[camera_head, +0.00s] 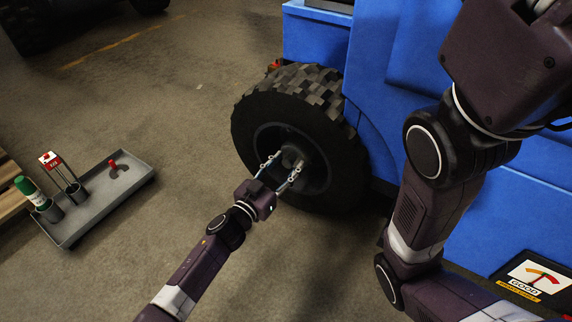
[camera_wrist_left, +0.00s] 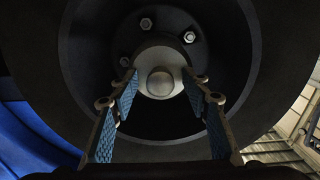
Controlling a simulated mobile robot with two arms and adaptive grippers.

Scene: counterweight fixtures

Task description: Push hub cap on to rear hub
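The rear wheel's hub (camera_head: 292,158) sticks out from the middle of the dark wheel rim. In the left wrist view, a grey round piece with a lighter round end face (camera_wrist_left: 160,84) sits at the hub's centre, with bolts around it. I cannot tell whether this is the hub cap or the bare hub end. My left gripper (camera_head: 284,165) is in front of the hub, pointing at it. Its blue-padded fingers are spread, one on each side of the grey piece, with the tips close to it. Contact is not clear. My right gripper is out of view.
The black tyre (camera_head: 345,165) stands under the blue vehicle body (camera_head: 405,45). A grey tray (camera_head: 98,205) on the floor at left holds a green-capped bottle (camera_head: 30,190), a red-and-white labelled item (camera_head: 50,160) and a small red-topped item (camera_head: 113,165). The floor between is clear.

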